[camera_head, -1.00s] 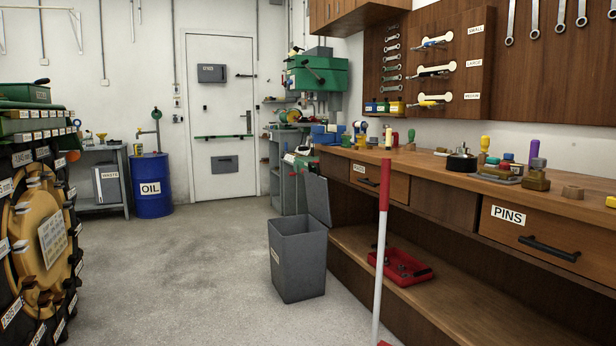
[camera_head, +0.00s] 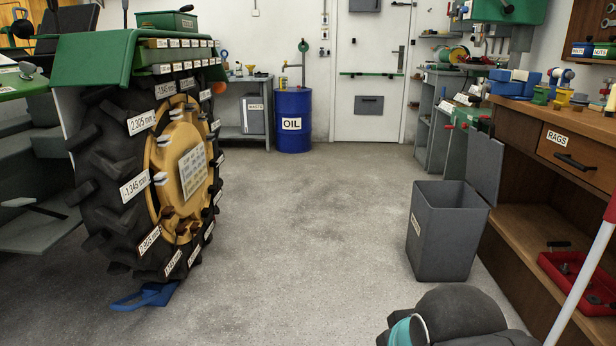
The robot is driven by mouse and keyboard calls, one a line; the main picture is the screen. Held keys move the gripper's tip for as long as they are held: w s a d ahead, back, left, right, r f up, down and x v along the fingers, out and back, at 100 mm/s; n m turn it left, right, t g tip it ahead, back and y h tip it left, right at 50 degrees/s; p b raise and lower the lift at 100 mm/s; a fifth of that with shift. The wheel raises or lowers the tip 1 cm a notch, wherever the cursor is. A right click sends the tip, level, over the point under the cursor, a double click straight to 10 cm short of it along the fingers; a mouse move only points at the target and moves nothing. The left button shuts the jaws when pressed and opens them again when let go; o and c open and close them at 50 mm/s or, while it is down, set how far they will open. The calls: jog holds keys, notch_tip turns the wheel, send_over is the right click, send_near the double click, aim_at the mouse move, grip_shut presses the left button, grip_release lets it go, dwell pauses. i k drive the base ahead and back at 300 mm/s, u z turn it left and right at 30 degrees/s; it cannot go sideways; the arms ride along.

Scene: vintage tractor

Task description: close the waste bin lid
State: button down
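A grey open-topped bin (camera_head: 445,245) stands on the floor right of centre, close to the wooden workbench. Its lid (camera_head: 484,162) stands up at the bin's right rear edge, so the bin is open. A pale label on its left side is too slanted to read. A smaller grey box (camera_head: 254,115) labelled WASTE is at the grey bench near the back wall. Dark rounded links of my arm, with a teal ring, show at the lower right, in front of the bin. My gripper is not in view.
A tractor wheel (camera_head: 105,165) with labels fills the left, with a blue chock (camera_head: 146,296) under it. The wooden workbench (camera_head: 510,235) and a red-and-white pole (camera_head: 588,275) stand at the right. A blue oil drum (camera_head: 293,125) is at the back. The middle floor is clear.

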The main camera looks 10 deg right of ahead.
aim_at(485, 153)
jog(key=u, duration=0.15)
jog(key=i, duration=1.85)
jog(key=z, duration=1.25)
jog(key=i, duration=1.4)
jog(key=z, duration=1)
